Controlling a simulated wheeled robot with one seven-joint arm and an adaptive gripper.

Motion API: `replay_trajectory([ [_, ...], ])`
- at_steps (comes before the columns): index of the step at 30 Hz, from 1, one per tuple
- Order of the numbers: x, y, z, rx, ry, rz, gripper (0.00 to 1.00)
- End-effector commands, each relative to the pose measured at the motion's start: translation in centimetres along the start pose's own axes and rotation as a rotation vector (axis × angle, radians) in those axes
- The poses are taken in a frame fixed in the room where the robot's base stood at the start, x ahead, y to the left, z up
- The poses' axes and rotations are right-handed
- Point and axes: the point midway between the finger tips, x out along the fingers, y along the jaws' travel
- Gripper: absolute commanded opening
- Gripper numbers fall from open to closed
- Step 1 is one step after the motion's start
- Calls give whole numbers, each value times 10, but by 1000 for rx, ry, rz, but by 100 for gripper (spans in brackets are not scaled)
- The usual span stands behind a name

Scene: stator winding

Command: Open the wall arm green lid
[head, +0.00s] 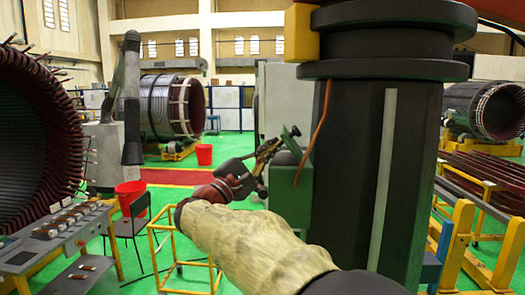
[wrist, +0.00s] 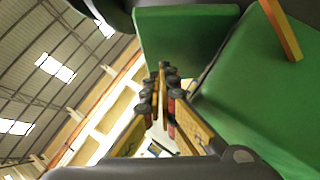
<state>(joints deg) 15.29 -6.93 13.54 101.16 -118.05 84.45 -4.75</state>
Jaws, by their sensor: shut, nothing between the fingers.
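A green box (head: 291,185) is fixed to the left side of the thick black column. A small green piece (head: 290,132), seemingly its lid, stands out at the box's upper left. In the wrist view a green panel (wrist: 188,38) stands at an angle to a larger green face (wrist: 262,95), with a dark gap between them. My gripper (head: 272,147) is beside the box at its upper left, near the green piece. In the wrist view my gripper (wrist: 163,82) has its fingers together and empty, in front of the panel's lower edge. I cannot tell whether they touch it.
The black column (head: 350,170) fills the right of the head view, with an orange cable (head: 314,130) down it. A yellow frame (head: 183,262) stands below my arm. A control desk (head: 55,240) and a large stator (head: 40,130) are at left. Green floor lies behind.

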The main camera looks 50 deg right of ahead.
Motion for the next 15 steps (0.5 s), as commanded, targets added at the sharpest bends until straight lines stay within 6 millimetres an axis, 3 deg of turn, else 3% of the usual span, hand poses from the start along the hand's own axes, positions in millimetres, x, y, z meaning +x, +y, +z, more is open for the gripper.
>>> replay_trajectory([
  [15,8,2,8,49,-4,-46,0],
])
